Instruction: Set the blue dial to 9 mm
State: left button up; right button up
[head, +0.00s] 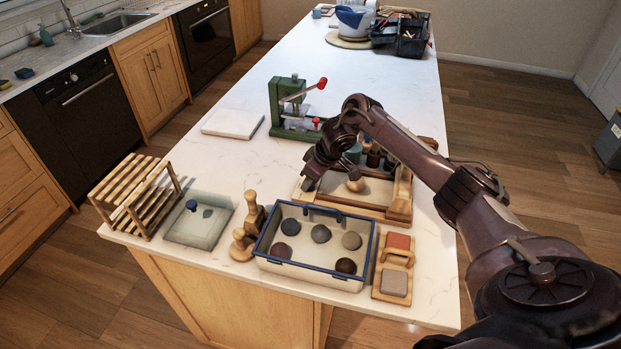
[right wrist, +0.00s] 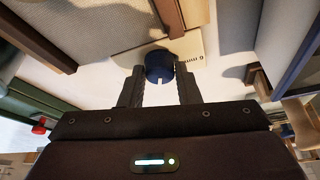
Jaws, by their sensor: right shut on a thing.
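The blue dial (right wrist: 160,66) is a dark blue round knob with a white mark on its side facing the camera in the right wrist view. My right gripper (right wrist: 160,90) is shut on it, one dark finger on each side. My left gripper is not in view.
A blue-rimmed bin (head: 318,279) with several round lumps stands in front of the tray. A green press (head: 290,105) with a red-knobbed lever stands behind.

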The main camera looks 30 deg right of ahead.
jog(key=shift+d+n+g+y+b, duration=0.1)
jog(key=shift+n+g+y+b, duration=0.25)
jog(key=shift+n, duration=0.8)
jog(key=shift+n+g+y+b, duration=0.15)
jog(key=shift+n+y+b, duration=0.3)
jog(key=shift+n, duration=0.7)
jog(key=o, duration=1)
jog(key=shift+c, duration=0.2)
jog(key=shift+d+r, duration=0.15)
jog(key=shift+r, duration=0.15)
jog(key=p+v, duration=0.1)
jog(key=v, duration=0.6)
jog(key=shift+p, duration=0.3)
jog(key=shift+r, duration=0.1)
